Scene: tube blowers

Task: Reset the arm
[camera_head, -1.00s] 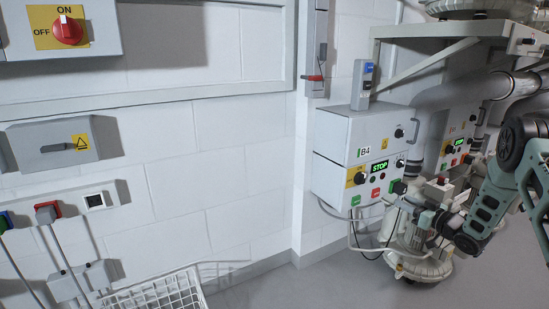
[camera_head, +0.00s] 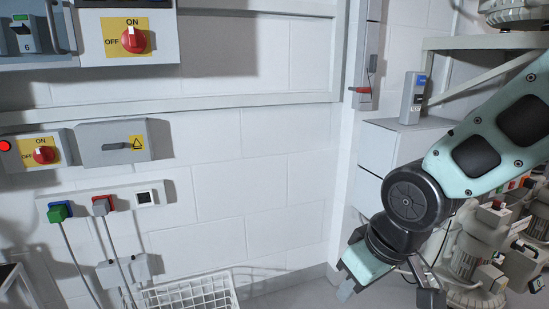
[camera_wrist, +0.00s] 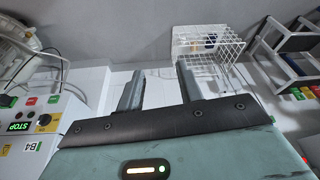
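My gripper (camera_wrist: 159,69) is open and empty; in the wrist view its two grey fingers stand well apart with nothing between them. In the head view my teal and black arm reaches down from the upper right, and its wrist end hangs in front of the grey control box (camera_head: 376,160). In the wrist view a box labelled B4 (camera_wrist: 22,140) with a green STOP display shows at the left.
A white wire basket (camera_head: 185,296) stands low by the wall; it also shows in the wrist view (camera_wrist: 210,45). Red rotary switches (camera_head: 134,40) and plugged cables are on the left wall. Blower machinery (camera_head: 478,245) crowds the right. A dark step stool (camera_wrist: 290,45) shows at right in the wrist view.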

